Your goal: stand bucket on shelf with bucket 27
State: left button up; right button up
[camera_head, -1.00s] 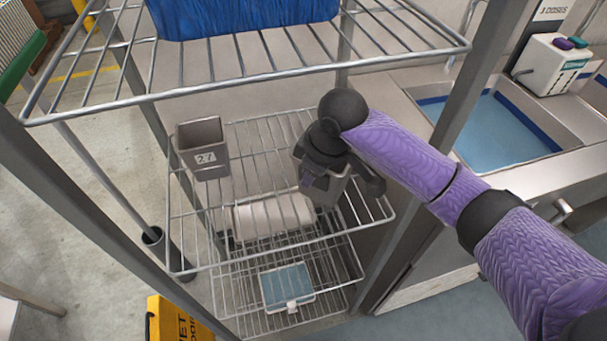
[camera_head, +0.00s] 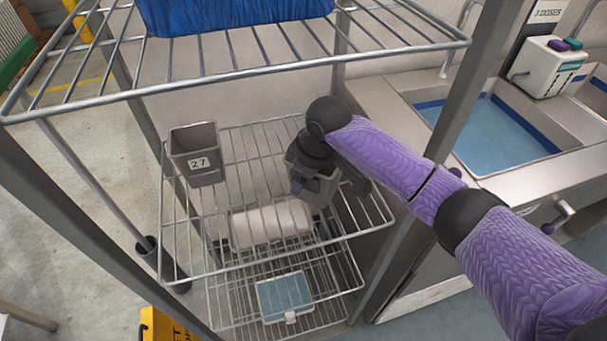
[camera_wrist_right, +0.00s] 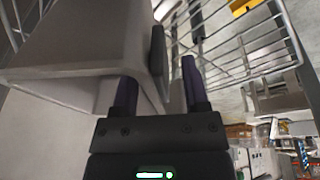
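Bucket 27 (camera_head: 199,163), grey with a white number label, stands upright at the left of the middle wire shelf (camera_head: 240,155). A second grey bucket (camera_head: 317,190) is to its right at the same shelf, apart from it and partly covered by my right gripper (camera_head: 300,184). In the right wrist view this bucket (camera_wrist_right: 80,45) fills the upper left. The fingers of my right gripper (camera_wrist_right: 158,88) stand apart there, one by the bucket's wall and the other with a gap beside it. Whether the bucket's base rests fully on the wires is hidden. My left gripper is not in view.
A blue bin (camera_head: 235,12) sits on the upper shelf above. A pale roll-like object (camera_head: 270,225) and a blue-lidded box (camera_head: 285,297) show lower down through the wires. A rack post (camera_head: 440,130) stands close to my right arm. A sink (camera_head: 485,135) lies at right.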

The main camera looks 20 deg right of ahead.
jog(key=p+v, duration=0.2)
jog(key=v, duration=0.5)
jog(key=shift+w+p, duration=0.1)
jog(key=shift+p, duration=0.2)
jog(key=shift+r, duration=0.4)
jog(key=shift+d, duration=0.1)
